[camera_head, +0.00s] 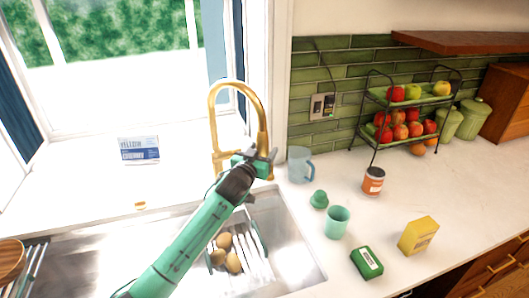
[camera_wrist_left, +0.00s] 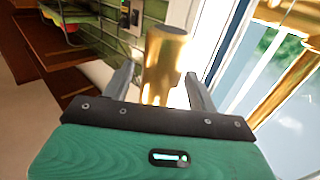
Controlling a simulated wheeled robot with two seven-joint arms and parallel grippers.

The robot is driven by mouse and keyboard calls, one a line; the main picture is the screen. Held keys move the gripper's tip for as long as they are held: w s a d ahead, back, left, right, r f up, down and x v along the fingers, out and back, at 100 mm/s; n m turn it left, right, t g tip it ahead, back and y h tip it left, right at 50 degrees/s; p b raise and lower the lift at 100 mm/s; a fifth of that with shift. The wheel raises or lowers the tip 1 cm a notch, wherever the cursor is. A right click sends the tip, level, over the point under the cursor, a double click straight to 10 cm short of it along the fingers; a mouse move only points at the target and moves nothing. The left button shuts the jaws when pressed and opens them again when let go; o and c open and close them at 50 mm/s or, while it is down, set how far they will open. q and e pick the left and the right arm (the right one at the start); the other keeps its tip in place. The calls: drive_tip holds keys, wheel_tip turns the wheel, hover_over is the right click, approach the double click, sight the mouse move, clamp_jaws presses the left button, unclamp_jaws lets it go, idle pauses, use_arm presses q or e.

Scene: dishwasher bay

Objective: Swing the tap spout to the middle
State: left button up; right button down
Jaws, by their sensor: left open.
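The gold tap (camera_head: 213,112) rises behind the sink, and its spout arches over to the right and comes down at my left gripper (camera_head: 262,158). In the left wrist view the gold spout (camera_wrist_left: 164,62) stands between the two fingers of my open left gripper (camera_wrist_left: 160,88), with a gap visible at its sides. I cannot tell whether either finger touches it. The lower end of the spout is partly hidden by the gripper in the head view. My right gripper is not in view.
The sink (camera_head: 300,262) holds a rack with brown round items (camera_head: 232,262). A blue clear jug (camera_head: 299,164) stands close right of the gripper. A green cup (camera_head: 337,222) and yellow box (camera_head: 418,236) are further right. The window is behind.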

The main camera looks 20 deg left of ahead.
use_arm(q)
drive_tip(key=shift+w+d+f, duration=0.1)
drive_tip(key=shift+w+d, duration=0.05)
drive_tip(key=shift+w, duration=0.7)
drive_tip(key=shift+w+b, duration=0.2)
drive_tip(key=shift+b, duration=0.1)
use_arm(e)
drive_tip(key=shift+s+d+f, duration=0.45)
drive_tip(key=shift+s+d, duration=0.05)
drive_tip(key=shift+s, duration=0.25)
use_arm(q)
drive_tip(key=shift+c, duration=0.2)
